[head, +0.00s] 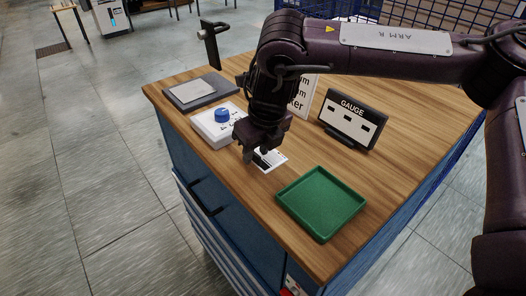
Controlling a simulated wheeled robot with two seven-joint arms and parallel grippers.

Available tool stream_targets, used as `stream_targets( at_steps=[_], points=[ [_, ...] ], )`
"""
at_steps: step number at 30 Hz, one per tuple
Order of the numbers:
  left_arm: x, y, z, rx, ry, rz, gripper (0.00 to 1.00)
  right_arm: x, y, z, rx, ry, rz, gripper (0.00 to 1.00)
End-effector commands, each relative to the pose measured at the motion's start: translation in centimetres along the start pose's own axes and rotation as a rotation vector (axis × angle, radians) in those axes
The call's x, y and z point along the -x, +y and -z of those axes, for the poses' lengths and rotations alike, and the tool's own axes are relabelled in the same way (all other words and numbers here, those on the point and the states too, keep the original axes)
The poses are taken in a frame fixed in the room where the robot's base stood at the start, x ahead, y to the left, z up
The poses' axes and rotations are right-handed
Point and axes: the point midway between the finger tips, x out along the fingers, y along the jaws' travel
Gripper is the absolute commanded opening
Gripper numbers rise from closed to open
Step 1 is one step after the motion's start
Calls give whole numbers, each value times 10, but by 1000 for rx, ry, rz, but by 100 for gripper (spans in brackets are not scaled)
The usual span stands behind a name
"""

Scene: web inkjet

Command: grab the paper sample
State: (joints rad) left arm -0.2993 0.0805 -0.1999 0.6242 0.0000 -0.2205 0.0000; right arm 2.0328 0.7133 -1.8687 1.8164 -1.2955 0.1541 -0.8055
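A small white paper sample (275,161) with dark printed patches lies on the wooden worktop, left of the green tray. My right gripper (255,154) points down right at the sample's left end and hides part of it. From this angle I cannot tell whether its fingers are open or shut, or whether they touch the paper. My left gripper is not in view.
The green tray (320,203) is empty. A white box with a blue knob (222,115), a grey pad (210,95), a black upright stand (214,47), a white sign (305,95) and a GAUGE plate (352,121) stand around. The worktop's right side (420,125) is clear.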

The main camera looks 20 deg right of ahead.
Motion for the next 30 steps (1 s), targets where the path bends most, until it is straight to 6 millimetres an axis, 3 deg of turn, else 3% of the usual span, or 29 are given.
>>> stream_targets(
  at_steps=[7, 15, 30],
  points=[
    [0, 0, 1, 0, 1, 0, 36, -3, 0, 0, 0, 0, 0, 33],
    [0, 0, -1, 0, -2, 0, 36, -3, 0, 0, 0, -1, 0, 0],
    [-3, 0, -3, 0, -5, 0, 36, 6, 0, -3, 0, -4, -1, 0]
  ],
)
